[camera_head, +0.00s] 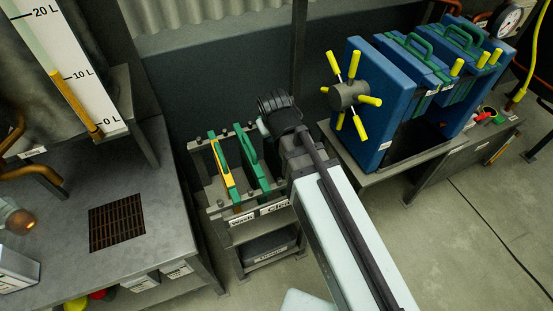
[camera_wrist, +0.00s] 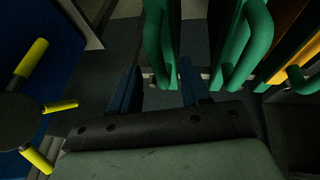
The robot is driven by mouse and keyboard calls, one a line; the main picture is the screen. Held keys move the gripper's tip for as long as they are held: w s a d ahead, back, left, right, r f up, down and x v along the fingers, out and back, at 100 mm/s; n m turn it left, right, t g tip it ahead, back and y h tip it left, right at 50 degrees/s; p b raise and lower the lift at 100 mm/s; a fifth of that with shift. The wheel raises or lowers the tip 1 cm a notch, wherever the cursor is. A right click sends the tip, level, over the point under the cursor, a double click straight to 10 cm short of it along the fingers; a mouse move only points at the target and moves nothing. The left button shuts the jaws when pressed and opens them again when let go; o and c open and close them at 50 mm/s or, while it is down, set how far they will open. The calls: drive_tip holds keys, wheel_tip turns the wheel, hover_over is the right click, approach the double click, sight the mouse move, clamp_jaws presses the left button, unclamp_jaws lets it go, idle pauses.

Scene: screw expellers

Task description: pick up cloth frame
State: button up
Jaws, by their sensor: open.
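A grey rack (camera_head: 213,188) holds upright frames with green handles. The left frame (camera_head: 222,165) shows a yellow face and a green edge. A green frame (camera_head: 252,160) stands to its right, close to my arm. I cannot tell for sure which is the cloth frame, as the labels are too small to read surely. My gripper (camera_wrist: 158,78) is open and empty, its two dark blue fingers apart. In the wrist view, a green handle (camera_wrist: 153,42) lies beyond and between the fingertips; another green handle (camera_wrist: 246,42) is to the right. In the head view my wrist hides the fingers.
A blue press (camera_head: 368,95) with yellow-tipped spokes (camera_head: 355,62) stands right of the rack and close to my gripper's left in the wrist view. A grey bench (camera_head: 165,200) with a grate is at the left. Open floor (camera_head: 470,235) lies at the right.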

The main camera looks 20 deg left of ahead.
drive_tip(key=shift+x, duration=1.45)
drive_tip(key=shift+w, duration=0.1)
clamp_jaws()
